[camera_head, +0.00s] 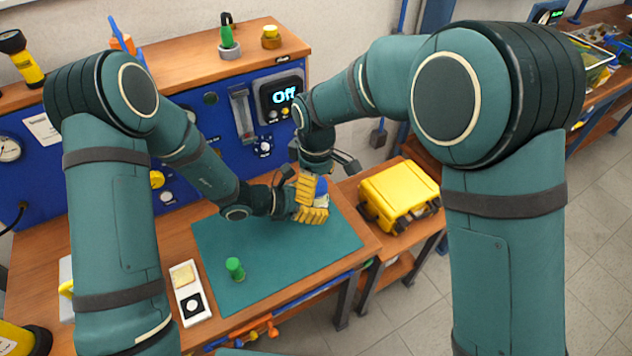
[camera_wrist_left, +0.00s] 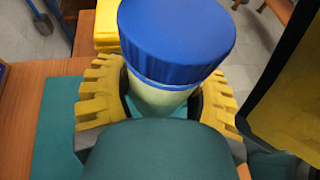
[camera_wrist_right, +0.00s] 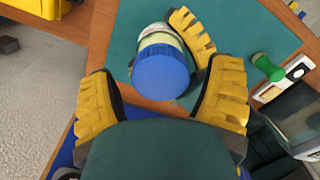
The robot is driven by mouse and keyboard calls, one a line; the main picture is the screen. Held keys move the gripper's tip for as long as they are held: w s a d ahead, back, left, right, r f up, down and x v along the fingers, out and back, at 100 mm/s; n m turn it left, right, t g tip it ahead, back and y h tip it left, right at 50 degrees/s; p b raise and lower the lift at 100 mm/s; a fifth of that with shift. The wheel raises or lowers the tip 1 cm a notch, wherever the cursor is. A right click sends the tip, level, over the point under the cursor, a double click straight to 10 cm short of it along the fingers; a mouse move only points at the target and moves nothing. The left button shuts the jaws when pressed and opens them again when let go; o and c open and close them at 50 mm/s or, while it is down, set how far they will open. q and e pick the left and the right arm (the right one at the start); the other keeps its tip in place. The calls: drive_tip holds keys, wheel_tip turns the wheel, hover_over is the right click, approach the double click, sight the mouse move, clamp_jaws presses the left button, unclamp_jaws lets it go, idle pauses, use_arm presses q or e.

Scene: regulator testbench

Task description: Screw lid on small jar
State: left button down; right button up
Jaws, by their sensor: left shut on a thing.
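The small jar has a pale yellow-green body (camera_wrist_left: 160,98) and stands between my left gripper's yellow fingers (camera_wrist_left: 160,95), which are shut on it. The blue lid (camera_wrist_left: 178,40) sits on top of the jar; how tight it is cannot be told. In the head view the lid (camera_head: 321,186) shows between the grippers above the right part of the green mat (camera_head: 270,262). My right gripper (camera_wrist_right: 165,98) comes from above, its fingers spread wide. In the right wrist view the lid (camera_wrist_right: 160,75) lies beyond and between those fingers, apart from both.
A green-topped object (camera_head: 235,268) stands on the mat, beside a white-and-black device (camera_head: 188,292). A yellow case (camera_head: 398,193) sits on a side table at right. The blue test panel (camera_head: 215,130) rises behind. The mat's front middle is clear.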

drive_tip(key=shift+r, duration=2.25)
drive_tip(key=shift+r, duration=0.1)
wheel_tip(320, 180, up, 3)
drive_tip(key=shift+r+n, duration=0.15)
drive_tip(key=shift+n, duration=0.85)
drive_tip(key=shift+f, duration=4.05)
